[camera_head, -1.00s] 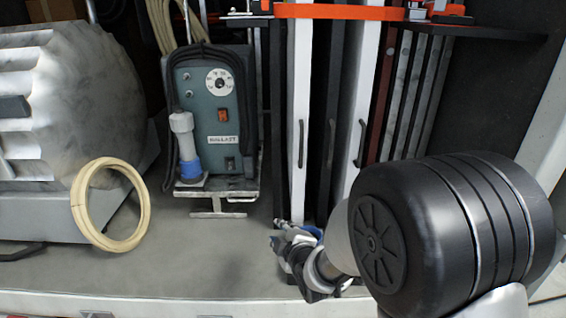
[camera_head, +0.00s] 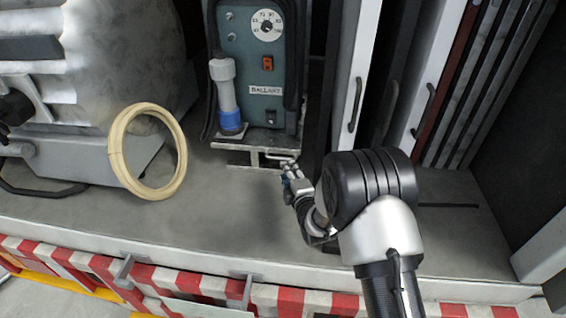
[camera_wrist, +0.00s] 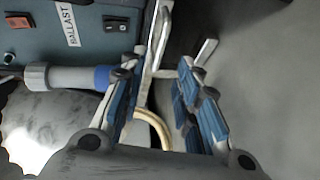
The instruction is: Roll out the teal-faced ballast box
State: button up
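The teal-faced ballast box (camera_head: 247,62) stands upright on a low metal carrier on the truck floor. It has a dial, an orange switch and a "BALLAST" label; its lower face also shows in the wrist view (camera_wrist: 92,48). A pale metal pull handle (camera_head: 258,158) sticks out at the carrier's foot. My gripper (camera_head: 287,172) is low at the right end of this handle. In the wrist view my gripper (camera_wrist: 158,68) has its blue-padded fingers apart. Pale metal bars (camera_wrist: 160,35) show by the fingertips; I cannot tell whether they touch.
Tall panels with black handles (camera_head: 355,105) stand close at right. The red-and-white striped truck edge (camera_head: 205,285) runs along the front. The floor before the box is clear.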

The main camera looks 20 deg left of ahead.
aim_at(282, 159)
jog(key=b+x, duration=0.1)
jog(key=x, duration=0.7)
jog(key=shift+w+a, duration=0.1)
jog(key=shift+c, duration=0.5)
grip_shut()
